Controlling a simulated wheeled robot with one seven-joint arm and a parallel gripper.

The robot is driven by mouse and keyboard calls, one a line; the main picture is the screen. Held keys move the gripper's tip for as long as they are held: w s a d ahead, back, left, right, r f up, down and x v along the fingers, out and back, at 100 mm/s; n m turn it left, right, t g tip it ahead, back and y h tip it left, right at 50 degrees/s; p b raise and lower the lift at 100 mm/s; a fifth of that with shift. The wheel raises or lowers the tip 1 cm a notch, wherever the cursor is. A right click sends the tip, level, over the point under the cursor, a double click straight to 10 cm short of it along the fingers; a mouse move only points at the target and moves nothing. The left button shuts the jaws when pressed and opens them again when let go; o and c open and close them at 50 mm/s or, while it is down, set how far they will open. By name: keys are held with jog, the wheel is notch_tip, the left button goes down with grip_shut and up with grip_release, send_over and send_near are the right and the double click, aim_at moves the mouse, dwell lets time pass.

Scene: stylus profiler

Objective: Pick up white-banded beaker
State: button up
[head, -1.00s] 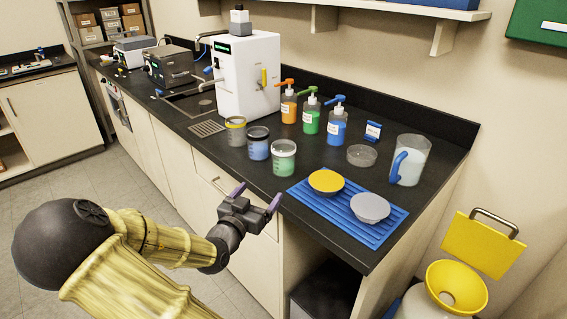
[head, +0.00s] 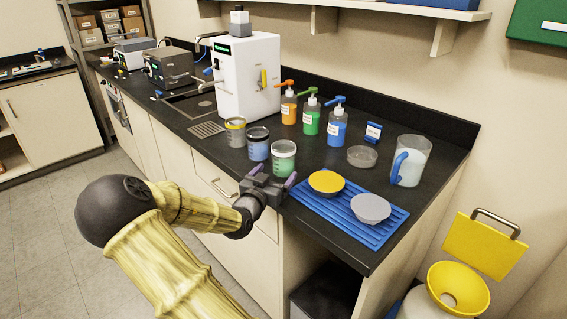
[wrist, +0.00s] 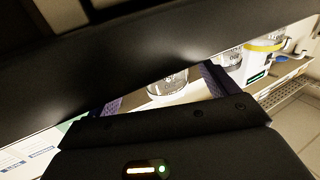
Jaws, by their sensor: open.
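The white-banded beaker (head: 284,157) stands upright on the black counter, with green liquid inside and a pale band around its top. It is nearest the counter's front edge in a row of three beakers. My gripper (head: 273,177) is open and empty, just in front of it at the counter edge. In the wrist view a clear beaker (wrist: 167,85), apparently the same one, shows between the two purple fingers, partly hidden by the gripper body. I cannot tell from these views whether any finger touches it.
The dark-banded beaker (head: 258,145) and yellow-banded beaker (head: 235,131) stand to its left. A blue ribbed mat (head: 309,204) with a yellow and a grey bowl-like piece lies to its right. Pump bottles (head: 311,121), a glass dish (head: 362,156) and a jug (head: 411,163) stand behind.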

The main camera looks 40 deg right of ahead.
aim_at(279, 165)
jog(key=x, duration=0.5)
jog(key=shift+w+r, duration=0.1)
jog(key=shift+r, duration=0.2)
jog(key=c, duration=1.2)
jog(key=shift+r, duration=0.1)
jog(key=shift+a+r, duration=0.15)
jog(key=s+a+r+p, duration=0.1)
jog(key=s+a+r, duration=0.1)
jog(key=a, duration=0.2)
jog(key=s+a+r+p, duration=0.1)
jog(key=s+a+r, duration=0.1)
jog(key=a+r, duration=0.1)
jog(key=s+a+r+p, duration=0.1)
jog(key=s+a+r, duration=0.1)
jog(key=a, duration=0.3)
jog(key=shift+s+a+r, duration=0.1)
jog(key=shift+s+r, duration=0.15)
jog(key=shift+r, duration=0.05)
